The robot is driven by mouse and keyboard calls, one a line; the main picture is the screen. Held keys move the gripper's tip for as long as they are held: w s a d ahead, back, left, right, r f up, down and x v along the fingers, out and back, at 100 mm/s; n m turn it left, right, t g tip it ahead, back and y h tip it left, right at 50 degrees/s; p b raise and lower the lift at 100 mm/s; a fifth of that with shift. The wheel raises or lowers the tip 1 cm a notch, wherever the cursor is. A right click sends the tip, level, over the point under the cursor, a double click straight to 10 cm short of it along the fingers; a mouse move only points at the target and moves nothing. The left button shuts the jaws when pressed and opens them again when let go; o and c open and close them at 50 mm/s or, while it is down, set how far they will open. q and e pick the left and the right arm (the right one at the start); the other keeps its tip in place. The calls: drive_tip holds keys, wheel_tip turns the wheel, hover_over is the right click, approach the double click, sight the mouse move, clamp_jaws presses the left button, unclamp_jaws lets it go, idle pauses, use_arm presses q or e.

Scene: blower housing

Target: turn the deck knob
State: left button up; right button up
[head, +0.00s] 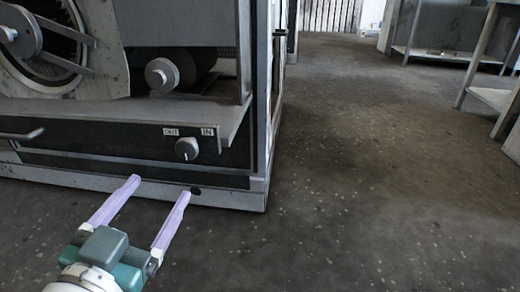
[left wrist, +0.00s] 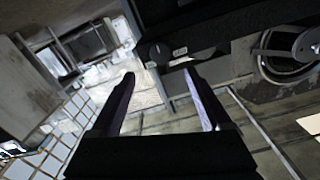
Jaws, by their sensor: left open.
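The deck knob (head: 187,149) is a small round grey knob on the dark front panel (head: 110,140) of the housing. It sits below the labels OUT and IN, near the panel's right end. My left gripper (head: 162,187) is open and empty, in front of the housing and lower in the picture than the knob. Its two pale purple fingers point toward the panel and are apart from the knob. In the left wrist view the knob (left wrist: 158,52) shows dark beyond and between the fingertips (left wrist: 159,74). My right gripper is not in view.
A grey ledge (head: 120,108) juts out above the panel. A handle (head: 22,134) is at the panel's left. A round hub (head: 162,75) and a large wheel (head: 40,50) are above. The floor (head: 370,170) to the right is clear, with metal tables (head: 440,55) farther back.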

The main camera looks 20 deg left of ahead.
sight(185, 152)
use_arm(q)
drive_tip(key=b+x, duration=0.4)
drive_tip(key=x, duration=0.5)
drive_tip(key=shift+a+f, duration=0.1)
drive_tip(key=shift+a, duration=0.05)
drive_tip(key=shift+w+a, duration=0.1)
drive_tip(key=shift+w, duration=0.4)
clamp_jaws()
